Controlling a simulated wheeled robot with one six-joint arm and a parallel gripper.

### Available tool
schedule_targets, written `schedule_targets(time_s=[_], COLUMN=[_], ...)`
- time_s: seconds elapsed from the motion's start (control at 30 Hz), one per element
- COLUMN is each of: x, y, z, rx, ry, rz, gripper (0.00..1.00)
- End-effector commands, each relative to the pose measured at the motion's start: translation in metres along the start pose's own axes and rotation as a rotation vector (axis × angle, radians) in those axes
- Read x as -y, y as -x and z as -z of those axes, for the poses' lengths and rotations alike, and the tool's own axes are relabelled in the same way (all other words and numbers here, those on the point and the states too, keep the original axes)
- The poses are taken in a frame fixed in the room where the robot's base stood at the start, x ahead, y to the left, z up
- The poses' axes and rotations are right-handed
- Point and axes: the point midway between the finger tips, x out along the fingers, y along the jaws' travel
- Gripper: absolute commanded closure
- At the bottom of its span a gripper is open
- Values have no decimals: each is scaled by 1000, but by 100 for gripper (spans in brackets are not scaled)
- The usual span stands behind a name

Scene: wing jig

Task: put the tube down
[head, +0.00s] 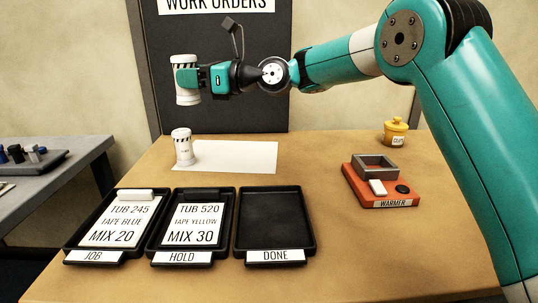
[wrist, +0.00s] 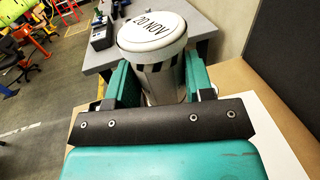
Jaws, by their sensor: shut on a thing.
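My gripper (head: 191,80) is shut on a white tube (head: 187,97) with a black-and-white striped band. It holds the tube upright in the air, above and behind the trays. In the wrist view the tube (wrist: 163,85) sits between the two green fingers (wrist: 160,80), and its white lid reads "20 NOV". A second, similar white tube (head: 183,148) stands upright on the table, at the left end of a white sheet (head: 235,158), below the held tube. The held tube's underside is clear of the table.
Three black trays stand at the table's front: JOB (head: 72,240) and HOLD (head: 156,240) bear cards, and DONE (head: 272,222) is empty. An orange warmer (head: 378,198) and a yellow pot (head: 396,132) are at right. A grey side table (head: 50,180) with small items is at left.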

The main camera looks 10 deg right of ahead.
Motion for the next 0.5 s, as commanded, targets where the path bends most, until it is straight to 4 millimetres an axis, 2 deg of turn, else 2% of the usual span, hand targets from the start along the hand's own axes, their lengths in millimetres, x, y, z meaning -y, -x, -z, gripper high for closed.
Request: schedule_targets(time_s=[0.07,0.17,0.5], x=[0,1,1], y=[0,0,1], z=[5,23,118], rx=[-1,-2,-2], ry=[-2,-5,-6], rz=[1,1,3], gripper=[83,83,83])
